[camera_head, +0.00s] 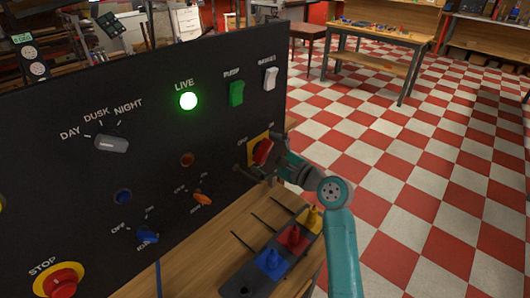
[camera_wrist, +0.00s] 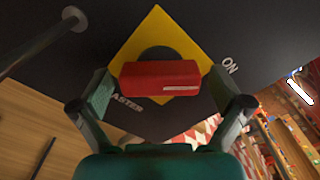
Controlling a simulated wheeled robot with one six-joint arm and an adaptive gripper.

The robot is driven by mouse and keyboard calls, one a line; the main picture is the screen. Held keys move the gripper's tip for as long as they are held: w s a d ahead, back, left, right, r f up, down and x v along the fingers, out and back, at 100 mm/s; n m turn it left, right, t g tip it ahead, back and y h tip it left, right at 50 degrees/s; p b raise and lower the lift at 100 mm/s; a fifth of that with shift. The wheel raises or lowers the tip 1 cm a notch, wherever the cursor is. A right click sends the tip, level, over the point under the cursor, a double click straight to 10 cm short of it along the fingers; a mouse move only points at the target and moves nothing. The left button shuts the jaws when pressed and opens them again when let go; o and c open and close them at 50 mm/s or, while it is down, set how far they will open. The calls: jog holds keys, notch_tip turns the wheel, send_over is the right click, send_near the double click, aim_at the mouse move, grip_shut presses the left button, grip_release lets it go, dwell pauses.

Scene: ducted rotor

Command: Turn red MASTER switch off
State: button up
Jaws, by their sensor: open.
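The red MASTER switch (camera_head: 262,150) is a bar-shaped handle on a yellow diamond plate (camera_head: 251,155), low on the right of the black panel. In the wrist view the red handle (camera_wrist: 160,75) lies level across the picture, its white mark towards the right end, near the ON label (camera_wrist: 229,66). The MASTER lettering is partly hidden. My gripper (camera_head: 268,168) is at the switch in the head view. In the wrist view its two fingers stand apart, one on each side of the handle (camera_wrist: 161,92), with small gaps visible; I cannot tell whether they touch it.
The LIVE lamp (camera_head: 188,101) glows green. The black panel (camera_head: 60,200) also carries a green switch (camera_head: 236,93), a white switch (camera_head: 270,78), a grey knob (camera_head: 112,144) and a red STOP button (camera_head: 61,280). A metal bar (camera_wrist: 40,42) juts out left of the switch.

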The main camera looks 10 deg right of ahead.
jog(key=c, duration=1.1)
jog(key=shift+n, duration=0.3)
jog(key=n, duration=1.3)
jog(key=shift+f+n, duration=0.1)
jog(key=shift+n, duration=2)
